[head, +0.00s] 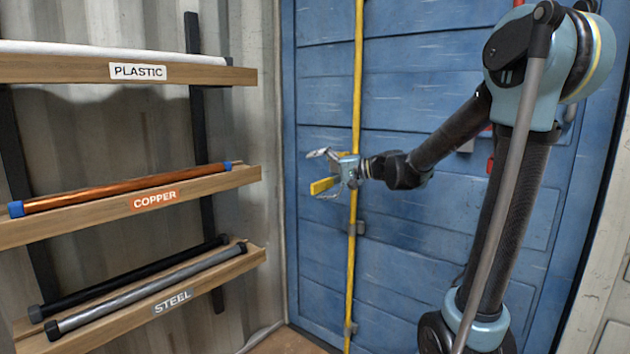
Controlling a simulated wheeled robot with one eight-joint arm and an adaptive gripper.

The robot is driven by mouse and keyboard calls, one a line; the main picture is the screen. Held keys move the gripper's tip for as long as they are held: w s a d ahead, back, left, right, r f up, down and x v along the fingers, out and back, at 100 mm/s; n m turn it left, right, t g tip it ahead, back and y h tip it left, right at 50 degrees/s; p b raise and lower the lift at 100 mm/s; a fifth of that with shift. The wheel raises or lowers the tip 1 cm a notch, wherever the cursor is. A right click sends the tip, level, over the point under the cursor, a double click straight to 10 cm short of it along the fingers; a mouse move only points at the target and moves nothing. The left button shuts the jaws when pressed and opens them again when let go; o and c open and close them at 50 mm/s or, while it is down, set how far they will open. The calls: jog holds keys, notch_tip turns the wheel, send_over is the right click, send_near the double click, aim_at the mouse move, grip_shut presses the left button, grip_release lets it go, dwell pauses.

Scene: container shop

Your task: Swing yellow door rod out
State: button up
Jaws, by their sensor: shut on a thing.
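The yellow door rod (358,80) runs upright along the blue door (440,200), from the top of the picture down to near the floor. A short yellow handle (325,184) sticks out to the left at about the rod's mid-height. My gripper (326,174) is at this handle, with one finger above it and one below. It is shut on the handle. Part of the handle and of the rod is hidden behind the gripper.
A red rod (490,163) shows behind my arm.

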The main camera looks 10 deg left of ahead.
jog(key=shift+s+d+r, duration=0.2)
jog(key=shift+s+r, duration=0.6)
jog(key=shift+r, duration=0.05)
jog(key=shift+f+v, duration=0.15)
jog(key=shift+v, duration=0.55)
jog(key=shift+f+v, duration=0.15)
jog(key=shift+v, duration=0.55)
jog(key=shift+s+d+r, duration=0.45)
jog(key=shift+s+d, duration=0.05)
jog(key=shift+d, duration=0.1)
jog(key=shift+c, duration=0.9)
jog(key=shift+s+d, duration=0.1)
jog(key=shift+d, duration=0.05)
jog(key=c, duration=0.4)
jog(key=shift+w+d+f, duration=0.25)
jog(key=shift+w, duration=0.05)
jog(key=shift+c, duration=0.8)
jog(key=shift+f+v, duration=0.2)
jog(key=shift+v, duration=0.75)
jog(key=shift+f+v, duration=0.2)
jog(key=shift+v, duration=0.75)
